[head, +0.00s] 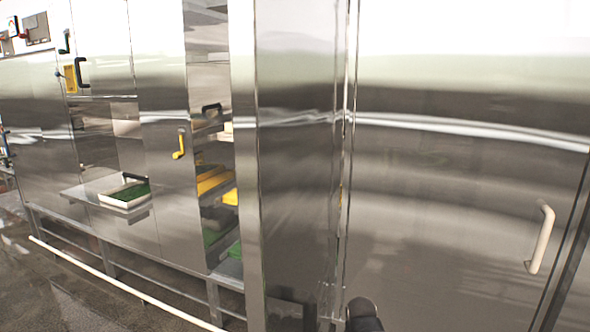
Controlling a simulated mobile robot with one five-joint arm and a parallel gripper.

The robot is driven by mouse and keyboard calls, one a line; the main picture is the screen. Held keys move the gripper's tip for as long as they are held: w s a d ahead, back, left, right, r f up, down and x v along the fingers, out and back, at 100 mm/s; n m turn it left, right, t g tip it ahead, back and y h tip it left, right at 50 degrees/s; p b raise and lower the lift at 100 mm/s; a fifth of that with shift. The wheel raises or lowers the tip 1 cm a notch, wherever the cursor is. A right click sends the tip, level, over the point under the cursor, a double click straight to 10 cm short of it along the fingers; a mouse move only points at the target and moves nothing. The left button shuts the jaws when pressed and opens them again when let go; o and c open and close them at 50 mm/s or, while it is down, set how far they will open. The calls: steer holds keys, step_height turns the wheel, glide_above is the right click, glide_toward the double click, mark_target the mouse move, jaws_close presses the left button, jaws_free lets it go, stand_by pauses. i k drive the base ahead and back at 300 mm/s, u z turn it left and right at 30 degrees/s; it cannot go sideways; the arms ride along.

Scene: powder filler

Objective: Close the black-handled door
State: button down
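A black C-shaped handle (82,73) sits on a steel panel (105,45) at the upper left of the head view, well away from me. Below this panel is a recess with a steel shelf (85,197) jutting out. A pale tray with green contents (125,194) and a dark handle sits on that shelf. I cannot tell how far the black-handled panel is open. My gripper is not recognisable; only a dark rounded part, probably of my arm, shows at the bottom edge.
A steel panel with a white handle (541,240) fills the right side, close by. A yellow-handled door (165,185) stands beside open shelves with yellow trays (212,181). A white rail (120,283) runs low along the front. Grey floor (50,300) is clear at lower left.

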mark_target(288, 60)
steer(key=u, duration=0.1)
steer(key=i, duration=0.1)
steer(key=k, duration=1.1)
steer(key=u, duration=2.15)
steer(key=k, duration=1.1)
steer(key=z, duration=0.6)
steer(key=i, duration=1.05)
steer(key=u, duration=0.05)
